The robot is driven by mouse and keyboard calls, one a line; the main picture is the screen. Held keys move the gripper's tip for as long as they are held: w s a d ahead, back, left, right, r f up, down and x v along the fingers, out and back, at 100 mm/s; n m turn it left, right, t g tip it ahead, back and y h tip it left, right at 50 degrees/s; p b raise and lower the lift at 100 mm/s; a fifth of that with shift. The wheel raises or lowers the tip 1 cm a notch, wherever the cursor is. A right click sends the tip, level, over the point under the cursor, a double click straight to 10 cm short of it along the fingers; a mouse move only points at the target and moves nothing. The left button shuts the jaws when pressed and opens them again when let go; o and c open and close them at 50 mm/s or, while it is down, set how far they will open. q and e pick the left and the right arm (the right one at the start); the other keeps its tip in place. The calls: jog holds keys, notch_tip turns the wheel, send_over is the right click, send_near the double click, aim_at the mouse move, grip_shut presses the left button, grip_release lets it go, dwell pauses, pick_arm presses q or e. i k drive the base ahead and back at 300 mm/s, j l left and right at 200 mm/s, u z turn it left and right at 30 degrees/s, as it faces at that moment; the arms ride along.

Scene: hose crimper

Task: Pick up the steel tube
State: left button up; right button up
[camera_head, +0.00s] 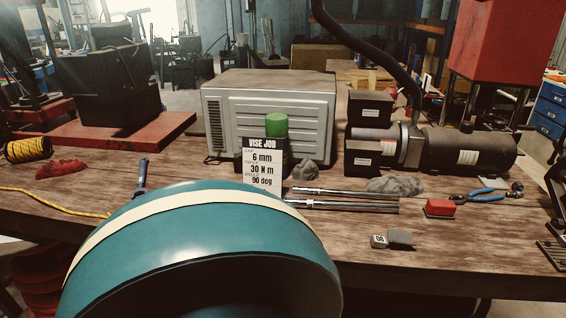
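Bright steel tubes lie flat on the wooden workbench (470,245), right of the sign and in front of the grey metal box. A thinner steel tube (345,193) lies at the back. A thicker steel tube (345,205) lies just in front of it, nearly parallel. The left end of the thicker one comes close to the teal shape in the foreground. I cannot tell which tube the task means. Neither of my grippers is in view, and nothing is seen holding the tubes.
A large teal shape with a cream band (200,235) hides the bench's front left; I cannot tell what it is. Behind the tubes are a sign (262,165), green-capped can (277,126) and grey rag (395,185). Pliers (485,195) and a red block (440,207) lie right.

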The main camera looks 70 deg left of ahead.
aim_at(380, 196)
jog(key=u, duration=1.9)
